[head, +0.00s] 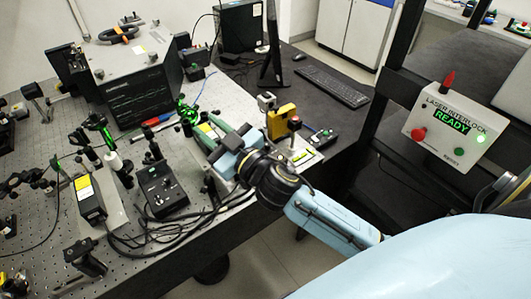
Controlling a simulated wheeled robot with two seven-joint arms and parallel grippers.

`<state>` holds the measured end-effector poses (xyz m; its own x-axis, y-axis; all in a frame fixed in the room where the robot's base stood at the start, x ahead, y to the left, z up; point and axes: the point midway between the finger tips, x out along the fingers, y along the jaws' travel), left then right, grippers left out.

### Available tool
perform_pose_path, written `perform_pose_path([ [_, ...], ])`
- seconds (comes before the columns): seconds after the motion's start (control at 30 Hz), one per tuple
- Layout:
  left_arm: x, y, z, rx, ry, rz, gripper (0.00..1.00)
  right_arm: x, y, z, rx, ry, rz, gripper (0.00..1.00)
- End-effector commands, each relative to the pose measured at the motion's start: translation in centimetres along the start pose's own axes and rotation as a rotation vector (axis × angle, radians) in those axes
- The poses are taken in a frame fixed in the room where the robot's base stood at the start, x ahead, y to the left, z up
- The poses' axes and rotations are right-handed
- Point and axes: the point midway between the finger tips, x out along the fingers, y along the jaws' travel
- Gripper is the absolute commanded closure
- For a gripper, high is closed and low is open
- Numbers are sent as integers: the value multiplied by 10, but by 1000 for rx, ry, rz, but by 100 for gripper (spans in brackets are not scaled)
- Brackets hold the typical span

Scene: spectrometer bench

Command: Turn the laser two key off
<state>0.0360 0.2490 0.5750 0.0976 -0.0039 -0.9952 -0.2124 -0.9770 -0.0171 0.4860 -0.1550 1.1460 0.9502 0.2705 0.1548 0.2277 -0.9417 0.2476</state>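A black control box (161,190) with small knobs on top stands on the optical table, left of my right gripper. I cannot tell at this size whether one of its knobs is the laser two key, and no lettering on it is readable. My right gripper (211,154) is over the right part of the table, at the end of my light blue arm coming from the lower right. My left gripper is not in view.
A laser interlock panel (450,127) on the right reads READY. Black cables (160,238) loop in front of the control box. A black box with a yellow label (89,199) stands left. A yellow device (281,121), a keyboard (333,86) and a large instrument (140,92) stand farther back.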

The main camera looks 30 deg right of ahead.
Motion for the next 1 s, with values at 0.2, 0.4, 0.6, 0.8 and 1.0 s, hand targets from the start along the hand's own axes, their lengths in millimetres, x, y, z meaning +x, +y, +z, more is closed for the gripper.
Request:
perform_pose_path([
  [0.2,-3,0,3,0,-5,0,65,24,-64,-75,-175,350,-482,72],
  [0.4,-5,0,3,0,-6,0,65,8,-104,-54,-396,289,-1010,72],
  [0.6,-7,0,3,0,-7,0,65,-10,-60,14,-640,-178,-1384,72],
  [0.8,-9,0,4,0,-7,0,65,-25,43,52,-787,-802,-1428,72],
  [1.0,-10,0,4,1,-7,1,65,-38,110,52,-815,-1172,-1328,72],
])
